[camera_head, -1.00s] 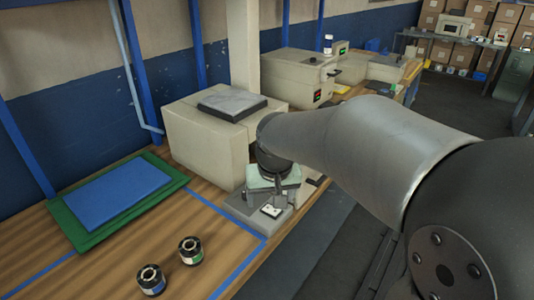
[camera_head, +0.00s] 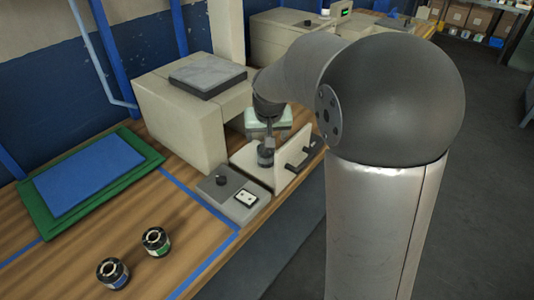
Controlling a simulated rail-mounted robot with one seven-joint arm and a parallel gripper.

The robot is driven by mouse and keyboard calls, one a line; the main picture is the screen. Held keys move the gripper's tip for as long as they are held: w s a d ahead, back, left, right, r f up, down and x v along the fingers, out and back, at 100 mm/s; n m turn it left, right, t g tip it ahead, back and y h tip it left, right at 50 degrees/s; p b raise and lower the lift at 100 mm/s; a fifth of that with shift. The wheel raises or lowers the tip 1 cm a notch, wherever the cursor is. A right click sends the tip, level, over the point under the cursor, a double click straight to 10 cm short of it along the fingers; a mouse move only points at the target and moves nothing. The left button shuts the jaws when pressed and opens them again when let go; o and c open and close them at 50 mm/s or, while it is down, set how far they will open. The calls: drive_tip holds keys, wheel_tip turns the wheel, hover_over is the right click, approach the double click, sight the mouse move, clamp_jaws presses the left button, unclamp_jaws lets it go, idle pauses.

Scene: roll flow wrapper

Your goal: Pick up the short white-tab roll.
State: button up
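A small dark roll (camera_head: 265,156) stands at the machine's front, beside an upright beige plate; no white tab can be made out on it. My gripper (camera_head: 269,146) points down right above or at this roll. Its fingers are too small and dark to show whether they grip it. Two more dark rolls with pale cores stand on the wooden table at the front left. One roll (camera_head: 113,272) has a blue tab, and the other roll (camera_head: 155,241) has a green tab.
A beige machine (camera_head: 180,120) with a grey slab on top stands behind my gripper. A grey control box (camera_head: 228,196) with a knob and white switch sits in front. A blue mat on a green board (camera_head: 150,158) lies left. Blue tape lines mark the table.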

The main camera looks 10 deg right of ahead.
sight(266, 149)
drive_tip(key=x, duration=1.1)
drive_tip(key=shift+w+f+p, duration=0.25)
drive_tip(key=shift+f+p, duration=0.1)
drive_tip(key=shift+p, duration=0.05)
drive_tip(key=c, duration=1.2)
drive_tip(key=shift+r, duration=0.1)
